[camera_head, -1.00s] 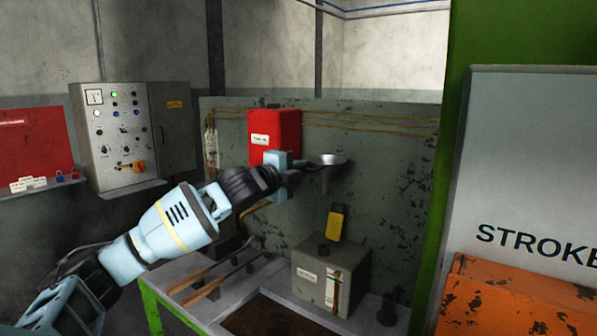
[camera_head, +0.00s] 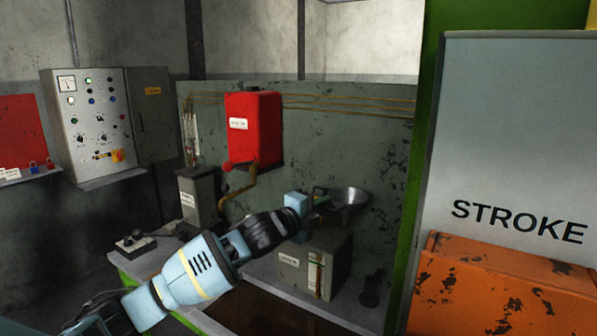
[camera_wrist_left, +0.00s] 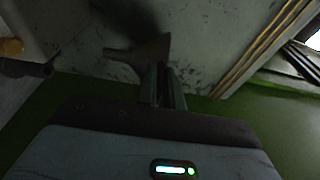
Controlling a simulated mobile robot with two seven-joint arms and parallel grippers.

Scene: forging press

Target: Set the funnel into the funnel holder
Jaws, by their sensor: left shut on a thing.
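The grey metal funnel (camera_head: 350,196) is in my left gripper (camera_head: 318,199), bowl upward, by its rim side. It appears above the grey box with a sight gauge on the bench; I cannot tell the exact height gap. In the left wrist view the funnel (camera_wrist_left: 145,50) shows dimly just beyond the fingers of the left gripper (camera_wrist_left: 163,85), with its narrow spout pointing left. A small black stand (camera_head: 371,288) on the bench, right of the box, may be the funnel holder, but I cannot be sure. My right gripper is not in view.
The grey box (camera_head: 311,265) stands below the funnel. A red tank (camera_head: 254,130) with a yellow pipe hangs on the back panel. A control cabinet (camera_head: 92,125) is at left. The green press frame (camera_head: 410,220) and an orange block (camera_head: 490,285) bound the right.

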